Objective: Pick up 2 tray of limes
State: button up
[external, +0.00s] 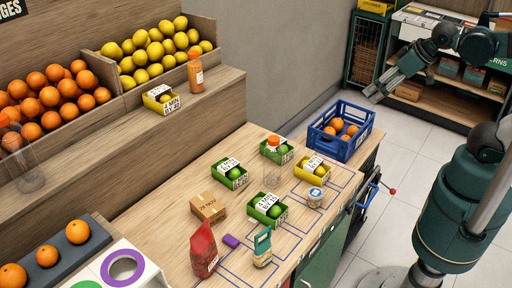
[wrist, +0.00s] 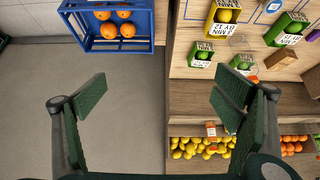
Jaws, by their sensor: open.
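Three green trays holding limes stand on the wooden counter: one at the back (external: 277,149), one at the left (external: 229,174) and one nearer the front (external: 267,209). Each carries a white printed label. Green trays also show at the upper right of the wrist view (wrist: 201,55), (wrist: 242,63), (wrist: 288,29). My gripper (external: 376,94) is in the air to the right of the counter, beyond the blue crate, apart from every tray.
A blue crate (external: 340,142) with oranges stands at the counter's back right end. A yellow fruit tray (external: 313,169), clear cup, jar, cardboard box (external: 208,207), red bag (external: 203,250) and small bottle share the counter. An orange-capped bottle (external: 195,75) stands on the shelf. Open floor lies right.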

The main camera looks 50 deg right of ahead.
jog(key=w, duration=0.1)
jog(key=n+g+p, duration=0.2)
jog(key=n+g, duration=0.5)
jog(key=n, duration=0.9)
send_over(229, 164)
jog(key=f, duration=1.9)
jog(key=shift+d, duration=0.2)
jog(key=shift+a+f+n, duration=0.35)
jog(key=shift+a+n, duration=0.05)
jog(key=shift+f, duration=0.1)
